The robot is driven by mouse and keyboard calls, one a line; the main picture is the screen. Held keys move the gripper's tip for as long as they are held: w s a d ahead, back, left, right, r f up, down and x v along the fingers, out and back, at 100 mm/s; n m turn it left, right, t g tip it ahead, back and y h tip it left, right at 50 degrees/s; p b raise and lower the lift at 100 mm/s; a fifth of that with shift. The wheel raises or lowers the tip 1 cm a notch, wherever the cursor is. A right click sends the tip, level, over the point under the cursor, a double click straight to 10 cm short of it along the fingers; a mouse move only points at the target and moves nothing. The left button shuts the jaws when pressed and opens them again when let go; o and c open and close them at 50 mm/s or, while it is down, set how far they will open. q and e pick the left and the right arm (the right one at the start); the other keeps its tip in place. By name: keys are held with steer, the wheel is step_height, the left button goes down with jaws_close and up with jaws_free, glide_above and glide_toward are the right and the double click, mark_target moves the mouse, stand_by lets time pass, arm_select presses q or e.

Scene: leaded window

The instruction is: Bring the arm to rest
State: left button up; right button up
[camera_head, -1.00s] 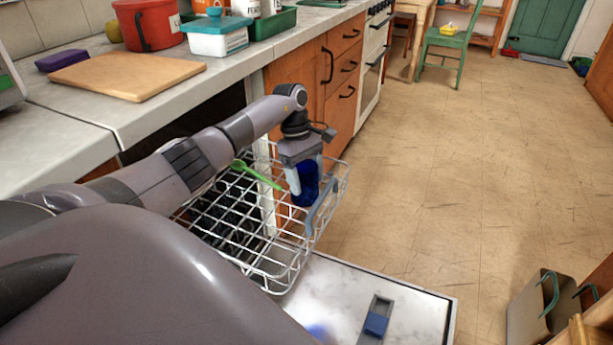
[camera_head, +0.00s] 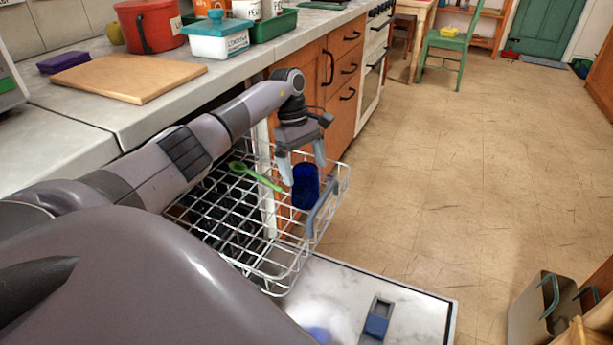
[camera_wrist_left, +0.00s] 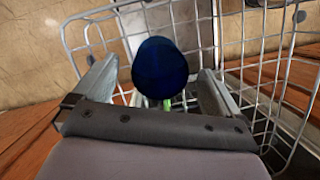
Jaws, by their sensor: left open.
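My left gripper (camera_head: 303,174) is open above the front right corner of the wire dishwasher rack (camera_head: 262,265). A dark blue cup (camera_head: 305,188) stands in the rack just below the fingertips. In the left wrist view the blue cup (camera_wrist_left: 160,70) shows between the two open fingers (camera_wrist_left: 155,95), with a gap on each side. I cannot tell how far above the cup the fingertips are. My right gripper is not in view.
A green spoon (camera_head: 255,176) lies in the rack. The open dishwasher door (camera_head: 345,290) lies below it. A counter (camera_head: 60,115) with a cutting board (camera_head: 128,76) runs along the left.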

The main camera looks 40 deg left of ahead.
arm_select(q)
steer(key=shift+v, duration=1.25)
steer(key=shift+r, duration=0.3)
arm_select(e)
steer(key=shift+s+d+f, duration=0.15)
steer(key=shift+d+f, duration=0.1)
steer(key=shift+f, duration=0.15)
